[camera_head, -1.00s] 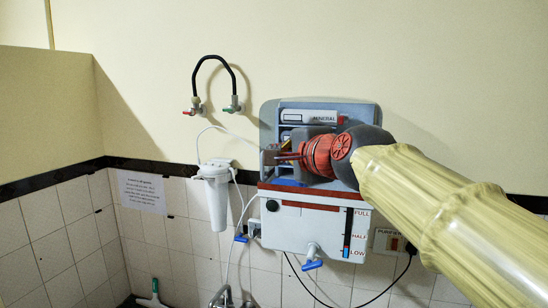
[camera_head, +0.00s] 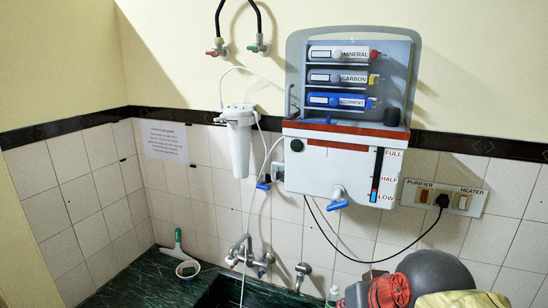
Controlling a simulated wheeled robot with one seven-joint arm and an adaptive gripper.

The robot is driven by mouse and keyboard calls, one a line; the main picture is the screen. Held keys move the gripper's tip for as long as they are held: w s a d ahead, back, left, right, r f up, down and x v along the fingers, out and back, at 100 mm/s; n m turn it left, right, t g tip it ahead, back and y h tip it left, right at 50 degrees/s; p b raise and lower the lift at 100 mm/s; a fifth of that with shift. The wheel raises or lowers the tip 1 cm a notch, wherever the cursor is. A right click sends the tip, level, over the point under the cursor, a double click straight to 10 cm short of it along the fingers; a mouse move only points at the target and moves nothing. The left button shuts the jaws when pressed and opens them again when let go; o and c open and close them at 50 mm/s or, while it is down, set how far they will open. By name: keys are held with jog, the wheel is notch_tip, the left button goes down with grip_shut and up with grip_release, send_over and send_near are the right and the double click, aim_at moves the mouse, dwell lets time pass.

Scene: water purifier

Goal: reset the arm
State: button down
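My gripper (camera_head: 358,294) is low at the bottom right, partly cut off by the frame's lower edge. Its red and grey wrist shows, but its fingertips cannot be made out, so I cannot tell whether it is open or shut. It is below and apart from the wall-mounted water purifier (camera_head: 335,168). The purifier holds three cartridges: mineral (camera_head: 340,53), carbon (camera_head: 340,77) and sediment (camera_head: 338,100). A blue tap (camera_head: 338,203) is at its base.
A white filter housing (camera_head: 240,145) hangs left of the purifier. A switch panel (camera_head: 443,196) with a black plug is to the right. Below are a sink (camera_head: 225,293) with faucets (camera_head: 245,254) and a dark green counter (camera_head: 140,290). The space in front of the purifier is clear.

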jog(key=s+d+f+b, duration=0.1)
jog(key=s+f+b, duration=0.2)
jog(key=f, duration=0.4)
jog(key=s+d+f+h+b, duration=0.1)
jog(key=s+d+f+b, duration=0.1)
jog(key=s+f+b, duration=0.2)
jog(key=s+d+f+b, duration=0.2)
jog(key=f+b, duration=0.5)
jog(key=f, duration=0.4)
jog(key=shift+s+f+n+g, duration=0.15)
jog(key=shift+s+n+g, duration=0.2)
jog(key=shift+s, duration=0.55)
jog(key=c, duration=2.6)
grip_release()
